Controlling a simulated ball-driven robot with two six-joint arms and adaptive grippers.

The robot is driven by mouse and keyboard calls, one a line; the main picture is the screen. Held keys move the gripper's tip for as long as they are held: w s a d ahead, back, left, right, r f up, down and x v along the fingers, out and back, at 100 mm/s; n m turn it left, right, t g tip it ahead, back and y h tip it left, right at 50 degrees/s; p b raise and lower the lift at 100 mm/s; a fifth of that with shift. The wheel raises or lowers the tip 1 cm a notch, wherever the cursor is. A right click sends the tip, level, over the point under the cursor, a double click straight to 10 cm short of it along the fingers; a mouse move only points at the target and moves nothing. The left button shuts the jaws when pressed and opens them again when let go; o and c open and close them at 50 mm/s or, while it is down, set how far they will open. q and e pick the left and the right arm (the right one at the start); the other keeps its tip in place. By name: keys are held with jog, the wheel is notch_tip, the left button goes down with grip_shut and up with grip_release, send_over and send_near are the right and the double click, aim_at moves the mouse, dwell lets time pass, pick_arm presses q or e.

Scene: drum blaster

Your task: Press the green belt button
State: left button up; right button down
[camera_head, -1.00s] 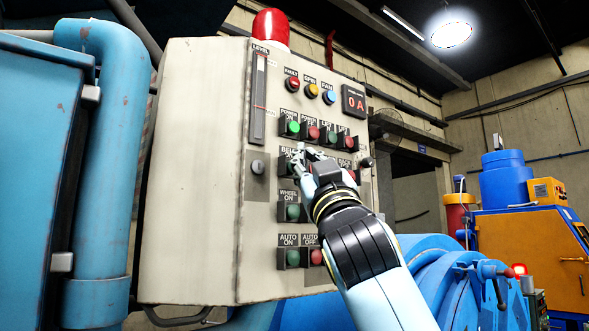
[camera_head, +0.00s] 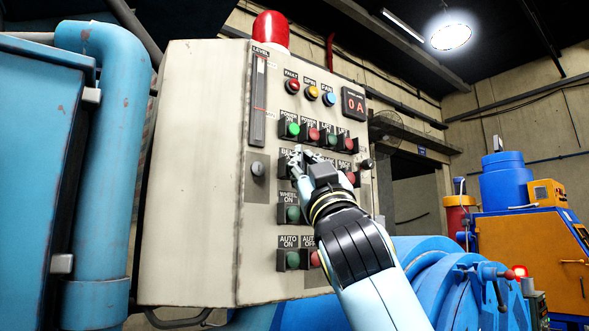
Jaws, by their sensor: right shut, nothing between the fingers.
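A beige control panel (camera_head: 195,170) stands upright in front of me with rows of labelled buttons. The row whose label starts "BE" (camera_head: 290,153) is mostly behind my right gripper (camera_head: 298,158). The gripper is shut and empty, its fingertips at the left end of that row, over the spot under the label. The green belt button itself is hidden by the fingers, and I cannot tell whether they touch it. A red button (camera_head: 350,178) shows just right of the gripper. My left gripper is not in view.
A green power button (camera_head: 292,129) and a red one (camera_head: 313,134) sit just above. The green wheel button (camera_head: 293,214) and green auto button (camera_head: 293,260) are below. Blue pipes (camera_head: 100,170) stand at far left.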

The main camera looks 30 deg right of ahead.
jog(key=shift+w, duration=0.2)
dwell(0.5)
jog(key=shift+w, duration=0.25)
